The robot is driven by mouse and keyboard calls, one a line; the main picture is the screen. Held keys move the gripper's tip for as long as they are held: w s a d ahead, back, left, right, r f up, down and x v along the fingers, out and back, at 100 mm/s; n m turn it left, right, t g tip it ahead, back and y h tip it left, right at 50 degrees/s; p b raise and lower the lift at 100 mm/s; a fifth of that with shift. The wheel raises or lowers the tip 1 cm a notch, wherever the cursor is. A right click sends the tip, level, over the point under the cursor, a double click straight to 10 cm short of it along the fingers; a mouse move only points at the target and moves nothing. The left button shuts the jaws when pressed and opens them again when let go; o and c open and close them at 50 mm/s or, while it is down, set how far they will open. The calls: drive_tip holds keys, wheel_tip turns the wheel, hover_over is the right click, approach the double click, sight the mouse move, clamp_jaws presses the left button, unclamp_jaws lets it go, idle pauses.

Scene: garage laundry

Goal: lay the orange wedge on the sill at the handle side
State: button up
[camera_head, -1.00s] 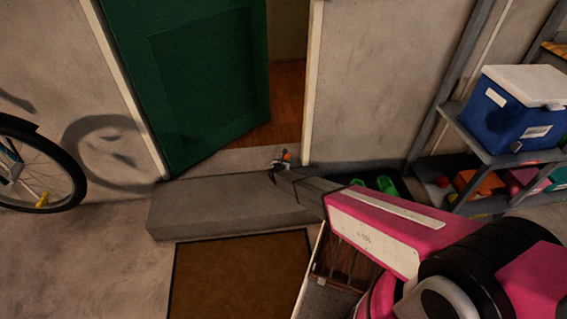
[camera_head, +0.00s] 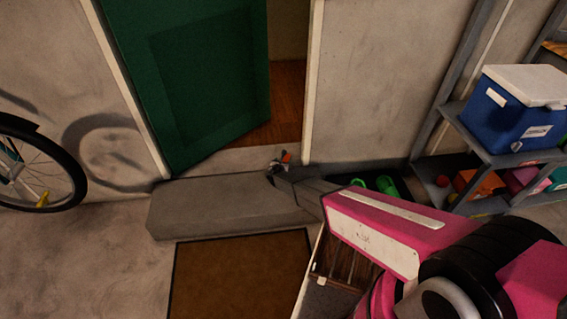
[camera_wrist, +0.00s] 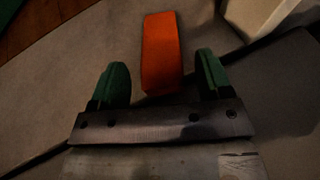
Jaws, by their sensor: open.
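The orange wedge (camera_wrist: 161,52) lies on the pale sill (camera_wrist: 105,42) in the wrist view, its near end between or just beyond my fingertips. A gap shows on both sides of it. My gripper (camera_wrist: 158,78) is open, with green-tipped fingers left and right of the wedge. In the head view my gripper (camera_head: 279,164) is at the sill (camera_head: 235,160), close to the right door frame, and the wedge (camera_head: 286,157) is a small orange patch there. The green door (camera_head: 205,80) stands ajar, with its free edge toward the right frame. No handle is visible.
A grey step (camera_head: 215,205) runs below the sill, with a brown mat (camera_head: 240,275) in front. A white door post (camera_wrist: 270,15) rises close right of the wedge. A bicycle wheel (camera_head: 35,165) is at left. Shelves with a blue cooler (camera_head: 515,110) stand at right.

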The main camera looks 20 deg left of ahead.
drive_tip(key=v, duration=0.9)
drive_tip(key=shift+s+r, duration=0.15)
drive_tip(key=shift+s, duration=0.05)
drive_tip(key=w+d+r+m+g+h, duration=0.25)
drive_tip(key=d+r+m, duration=0.35)
drive_tip(key=d, duration=0.5)
drive_tip(key=w+d+r+m+g+h, duration=0.1)
drive_tip(key=d+r+m+g+h, duration=0.15)
drive_tip(key=d+r+m, duration=0.7)
drive_tip(key=w+d+r+m+g+h, duration=0.1)
drive_tip(key=w+d+r+m+h, duration=0.15)
drive_tip(key=d, duration=1.15)
drive_tip(key=s+d+r+m+g+y, duration=0.3)
drive_tip(key=s+d+r+m, duration=0.5)
drive_tip(key=d, duration=0.3)
drive_tip(key=s+d+r+m+g+y, duration=0.3)
drive_tip(key=s+d+r+m, duration=0.5)
drive_tip(key=d+m, duration=0.3)
drive_tip(key=shift+s+d+g, duration=0.3)
drive_tip(key=shift+g, duration=0.5)
drive_tip(key=shift+r, duration=0.1)
